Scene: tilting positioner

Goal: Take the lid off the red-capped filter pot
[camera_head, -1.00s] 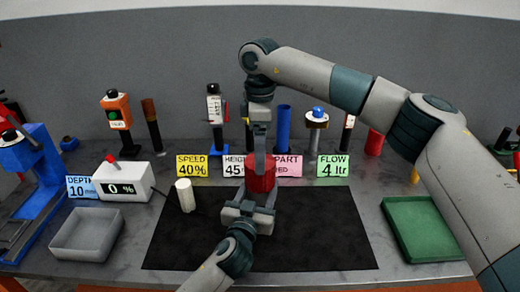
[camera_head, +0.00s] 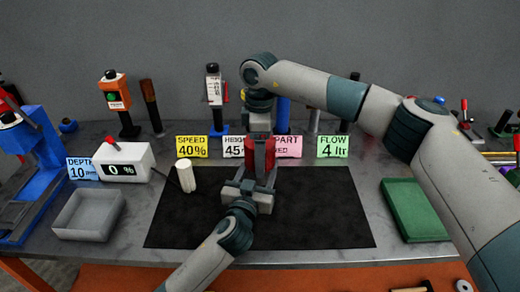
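The red filter pot (camera_head: 269,147) stands upright over the black mat, partly hidden by my grippers; the seam between its cap and body does not show. My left gripper (camera_head: 257,182) reaches in from the front, with its fingers on either side of the pot's lower part and seeming to touch it. My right gripper (camera_head: 260,153) points straight down from above at the red cap. One of its fingers shows edge-on in front of the red, so its opening cannot be seen.
A white cylinder (camera_head: 185,177) stands near the black mat's (camera_head: 325,215) left edge. A white display box (camera_head: 124,172) and grey tray (camera_head: 88,216) are at left. A green tray (camera_head: 418,212) is at right, partly behind my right arm. Signs and tools line the back.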

